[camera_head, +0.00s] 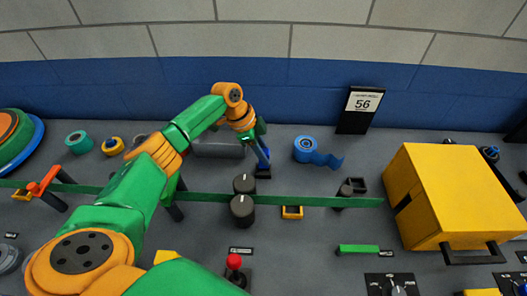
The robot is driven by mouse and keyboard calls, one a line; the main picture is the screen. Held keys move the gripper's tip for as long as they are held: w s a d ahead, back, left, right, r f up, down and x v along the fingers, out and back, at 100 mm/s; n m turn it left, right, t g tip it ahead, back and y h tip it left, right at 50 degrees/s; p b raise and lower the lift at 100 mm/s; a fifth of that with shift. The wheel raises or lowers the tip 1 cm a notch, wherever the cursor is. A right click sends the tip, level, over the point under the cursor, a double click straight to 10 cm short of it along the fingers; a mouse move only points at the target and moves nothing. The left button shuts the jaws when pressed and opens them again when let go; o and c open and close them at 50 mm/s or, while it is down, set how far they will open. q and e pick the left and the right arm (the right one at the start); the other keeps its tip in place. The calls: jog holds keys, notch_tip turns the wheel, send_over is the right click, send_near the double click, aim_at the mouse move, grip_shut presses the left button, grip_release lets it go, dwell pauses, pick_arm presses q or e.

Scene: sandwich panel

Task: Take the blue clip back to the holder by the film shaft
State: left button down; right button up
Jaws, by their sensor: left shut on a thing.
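My left gripper (260,132) reaches in from the left and points down behind the green strip. It is shut on the blue clip (262,156), a narrow upright blue piece under the fingers. The clip's lower end is right at a small dark block (263,173), which looks like a holder; I cannot tell whether it is seated in it or just above. A grey cylinder (222,149), perhaps the film shaft, lies left of the clip, partly hidden by my arm. My right gripper is not in view.
A long green strip (310,201) crosses the table past two dark rollers (242,211). A blue tape roll (305,149) lies right of the clip. A yellow box (440,190) stands at right, and a sign (360,108) at the back wall. A red-topped joystick (234,262) is in front.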

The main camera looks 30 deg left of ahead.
pick_arm(q)
jog(key=shift+f, duration=0.1)
jog(key=shift+a+f+b, duration=0.1)
jog(key=shift+f+b, duration=0.7)
jog(key=shift+f, duration=0.2)
jog(key=shift+f+b, duration=0.55)
jog(key=shift+f, duration=0.25)
jog(key=c, duration=0.5)
grip_release()
jog(key=shift+r, duration=0.1)
notch_tip(320, 180, up, 7)
jog(key=p, duration=0.7)
jog(key=shift+r, duration=0.15)
jog(key=shift+f, duration=0.2)
